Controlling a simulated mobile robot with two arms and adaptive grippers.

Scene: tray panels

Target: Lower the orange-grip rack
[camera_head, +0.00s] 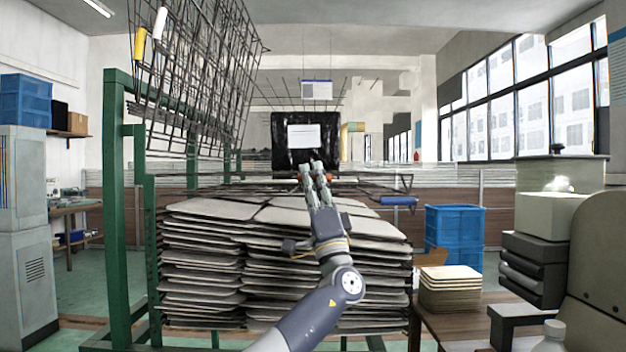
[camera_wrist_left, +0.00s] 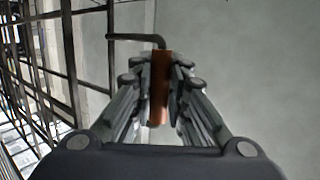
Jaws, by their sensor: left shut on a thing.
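My left gripper (camera_head: 316,170) reaches out over the stacked panels in the middle of the head view. It is shut on the orange grip (camera_head: 329,179), of which only small bits show beside the fingers. In the left wrist view, the orange grip (camera_wrist_left: 160,88) stands between the two fingers (camera_wrist_left: 160,95), on a bent dark rod. Dark wire bars of a rack (camera_wrist_left: 75,60) run along the left of that view. In the head view, thin rack bars lie nearly level around the gripper, just above the panels; which belong to the orange-grip rack is hard to tell. My right gripper is not in view.
Raised wire racks (camera_head: 205,75) with a yellow grip (camera_head: 140,43) and a white grip (camera_head: 160,22) tilt up at the upper left. A blue grip (camera_head: 398,201) sits low at the right. Stacked panels (camera_head: 205,262) lie below, beside a green post (camera_head: 116,215).

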